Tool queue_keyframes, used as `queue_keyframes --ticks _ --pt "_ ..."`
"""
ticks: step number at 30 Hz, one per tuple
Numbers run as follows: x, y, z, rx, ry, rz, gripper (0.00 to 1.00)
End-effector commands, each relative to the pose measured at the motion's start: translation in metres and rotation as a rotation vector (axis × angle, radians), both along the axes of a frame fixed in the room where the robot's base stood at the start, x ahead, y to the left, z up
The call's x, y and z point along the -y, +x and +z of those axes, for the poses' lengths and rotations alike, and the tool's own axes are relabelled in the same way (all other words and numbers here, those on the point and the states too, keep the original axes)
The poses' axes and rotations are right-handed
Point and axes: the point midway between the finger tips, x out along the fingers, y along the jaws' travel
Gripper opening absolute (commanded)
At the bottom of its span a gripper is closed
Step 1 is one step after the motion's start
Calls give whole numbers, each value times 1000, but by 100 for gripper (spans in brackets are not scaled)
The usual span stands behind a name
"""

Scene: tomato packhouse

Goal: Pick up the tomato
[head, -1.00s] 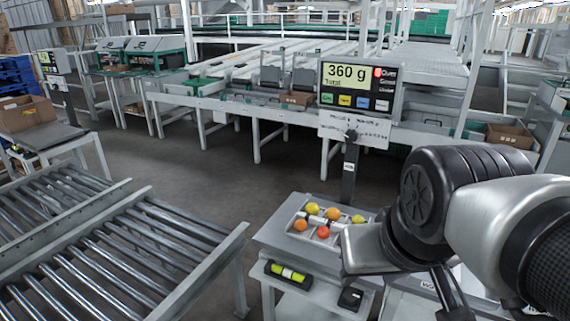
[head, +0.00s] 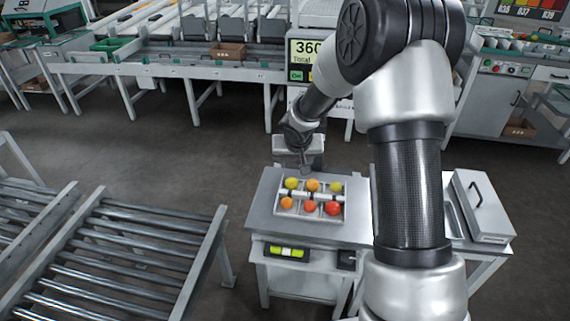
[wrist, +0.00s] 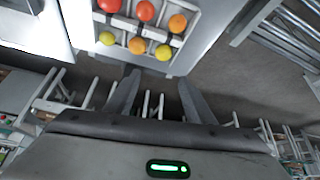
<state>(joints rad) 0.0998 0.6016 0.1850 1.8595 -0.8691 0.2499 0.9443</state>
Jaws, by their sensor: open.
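Several tomatoes sit in separate cells of a pale divided tray (head: 315,217) on the grey table. The back row has a yellow tomato (head: 292,183), an orange one (head: 313,185) and a yellow-green one (head: 336,187). The front row has an orange (head: 286,203), an orange-red (head: 309,206) and a red tomato (head: 333,208). My gripper (head: 303,170) is open and empty, at the tray's back edge in the head view. In the wrist view its fingers (wrist: 159,82) stand apart, with the tray and tomatoes beyond them; the yellow and orange row (wrist: 136,45) is nearer.
A grey lidded box (head: 482,207) stands on the table's right side. A roller conveyor (head: 125,262) lies to the left, with open floor between. A scale display (head: 303,50) stands behind the table, partly hidden by my arm. A yellow-green device (head: 287,252) sits at the table's front.

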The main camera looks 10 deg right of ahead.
Motion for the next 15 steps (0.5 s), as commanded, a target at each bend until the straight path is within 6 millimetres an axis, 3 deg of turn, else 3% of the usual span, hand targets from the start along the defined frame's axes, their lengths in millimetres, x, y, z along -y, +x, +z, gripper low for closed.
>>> queue_keyframes --ticks 5,15 --pt "-4 9 -21 -5 17 2 49" --pt "1 43 -83 -6 16 3 49"
